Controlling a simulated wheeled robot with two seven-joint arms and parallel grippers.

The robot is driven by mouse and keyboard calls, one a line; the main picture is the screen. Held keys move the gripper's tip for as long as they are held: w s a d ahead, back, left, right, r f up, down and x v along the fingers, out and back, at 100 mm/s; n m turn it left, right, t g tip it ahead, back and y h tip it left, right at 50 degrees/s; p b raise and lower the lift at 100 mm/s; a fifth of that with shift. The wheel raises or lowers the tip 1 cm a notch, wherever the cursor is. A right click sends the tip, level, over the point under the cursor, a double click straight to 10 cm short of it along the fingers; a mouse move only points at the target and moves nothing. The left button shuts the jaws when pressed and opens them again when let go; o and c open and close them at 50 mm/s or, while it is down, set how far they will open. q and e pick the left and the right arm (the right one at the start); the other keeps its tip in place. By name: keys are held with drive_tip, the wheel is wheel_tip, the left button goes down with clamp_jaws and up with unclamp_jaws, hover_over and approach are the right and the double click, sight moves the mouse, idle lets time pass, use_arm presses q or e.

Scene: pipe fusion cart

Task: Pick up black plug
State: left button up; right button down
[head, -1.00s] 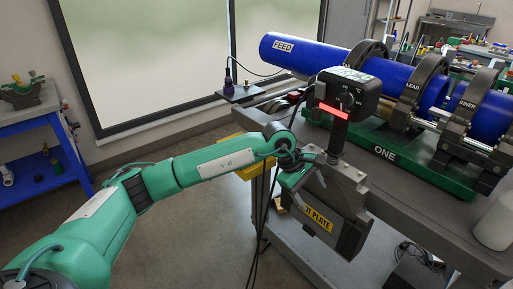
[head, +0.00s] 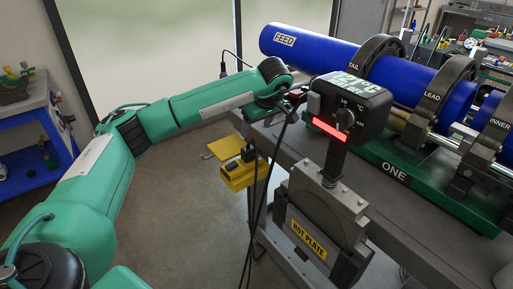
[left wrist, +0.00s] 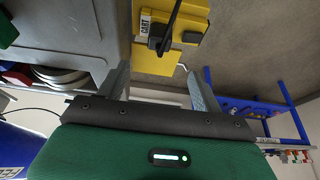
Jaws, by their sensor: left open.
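In the left wrist view a black plug (left wrist: 160,38) with a black cable sits at a yellow box (left wrist: 155,62) labelled CART. The yellow box (head: 240,172) hangs at the cart's left side in the head view, with small black parts (head: 247,155) on it. My right gripper is out of view.
Blue pipe (head: 310,47) in clamps lies behind. Black cables (head: 257,205) hang beside the cart.

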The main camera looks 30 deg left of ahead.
sight(248, 148)
use_arm(q)
drive_tip(key=x, duration=1.3)
drive_tip(key=shift+w+a+f, duration=0.2)
drive_tip(key=shift+a+f, duration=0.05)
drive_tip(key=c, duration=1.1)
